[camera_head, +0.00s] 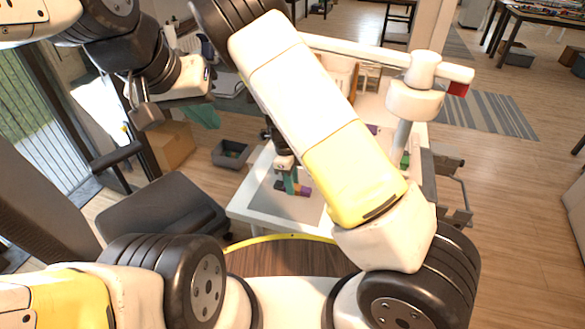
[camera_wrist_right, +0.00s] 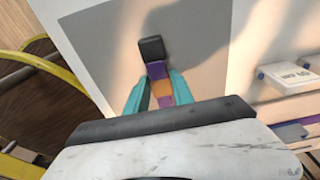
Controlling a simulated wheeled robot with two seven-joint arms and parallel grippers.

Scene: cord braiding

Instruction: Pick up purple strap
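The purple strap (camera_wrist_right: 157,69) shows in the right wrist view, with an orange part (camera_wrist_right: 160,88) and a black block (camera_wrist_right: 152,48) at its far end. It also shows in the head view (camera_head: 304,190), low over the grey mat. My right gripper (camera_wrist_right: 160,85) has teal fingers on either side of the purple and orange piece. It points down at the table in the head view (camera_head: 290,183). Whether the fingers press on the strap is unclear. My left gripper (camera_head: 142,103) is at the upper left, away from the table, and its finger opening is unclear.
The white table (camera_head: 245,205) carries a grey mat (camera_wrist_right: 200,35). My right arm hides much of the table in the head view. A white fixture (camera_wrist_right: 287,76) stands right of the mat. A cardboard box (camera_head: 172,147) and grey bin (camera_head: 232,153) are on the floor at left.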

